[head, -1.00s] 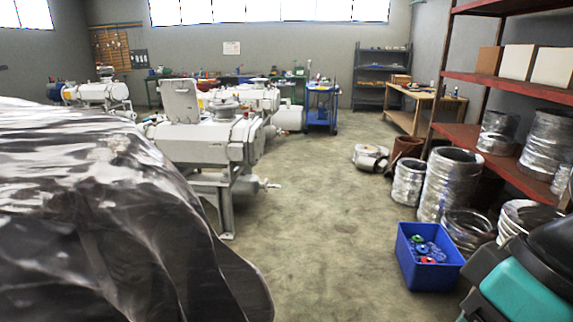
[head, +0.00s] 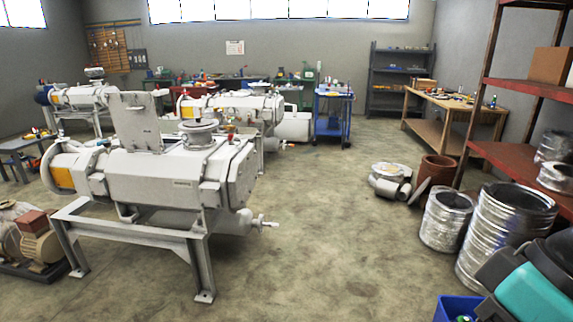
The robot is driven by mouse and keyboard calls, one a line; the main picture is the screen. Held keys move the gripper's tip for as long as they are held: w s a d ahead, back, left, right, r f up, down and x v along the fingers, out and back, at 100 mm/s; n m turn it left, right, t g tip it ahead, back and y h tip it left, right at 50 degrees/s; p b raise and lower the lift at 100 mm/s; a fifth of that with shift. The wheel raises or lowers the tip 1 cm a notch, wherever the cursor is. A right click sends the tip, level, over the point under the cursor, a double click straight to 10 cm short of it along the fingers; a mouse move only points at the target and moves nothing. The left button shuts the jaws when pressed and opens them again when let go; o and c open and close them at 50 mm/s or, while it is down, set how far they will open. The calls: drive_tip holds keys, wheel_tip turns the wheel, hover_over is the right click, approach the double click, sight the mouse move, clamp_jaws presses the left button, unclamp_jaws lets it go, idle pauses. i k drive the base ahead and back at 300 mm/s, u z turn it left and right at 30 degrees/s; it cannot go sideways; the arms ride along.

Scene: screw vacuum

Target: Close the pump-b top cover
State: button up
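A large pale grey pump (head: 150,178) stands on a metal frame in the left middle of the head view. A flat grey cover plate (head: 136,122) stands upright on its top, to the left of a round flanged port (head: 199,138). Similar pumps stand behind it (head: 235,105) and at the far left (head: 88,97). I cannot read a label that tells which is pump-b. A teal and black part of my arm shows at the lower right; my gripper is not in view.
Open concrete floor (head: 330,220) lies right of the pump. Silver ducts (head: 505,235), a red shelf (head: 515,158) and a blue crate (head: 458,307) line the right. A motor unit (head: 40,248) sits at lower left. A blue cart (head: 332,122) and wooden table (head: 460,107) stand farther back.

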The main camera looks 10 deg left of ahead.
sight(135, 122)
drive_tip(key=i, duration=2.3)
drive_tip(key=u, duration=2.3)
drive_tip(key=i, duration=1.4)
drive_tip(key=u, duration=0.2)
